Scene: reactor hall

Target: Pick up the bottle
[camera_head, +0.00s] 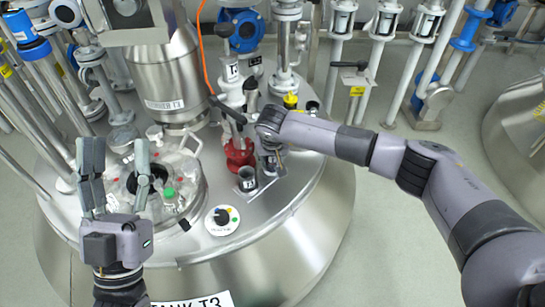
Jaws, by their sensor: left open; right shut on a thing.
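A green cap (168,192) shows on the tank lid, beside the round port; the clear body around it is hard to make out, and I cannot tell whether it is the bottle. My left gripper (117,150) is open, its two grey fingers apart and pointing up in the picture, left of the green cap. It holds nothing that I can see. My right gripper (272,150) is over the lid, right of the red valve (239,156). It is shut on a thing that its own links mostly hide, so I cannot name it.
The steel tank lid (285,205) carries a dark open cup or pipe stub (247,178), a round dial (222,217) and a tall steel cylinder (170,80). Pipes and blue valves crowd the back and left. Clear floor (385,255) lies right of the tank.

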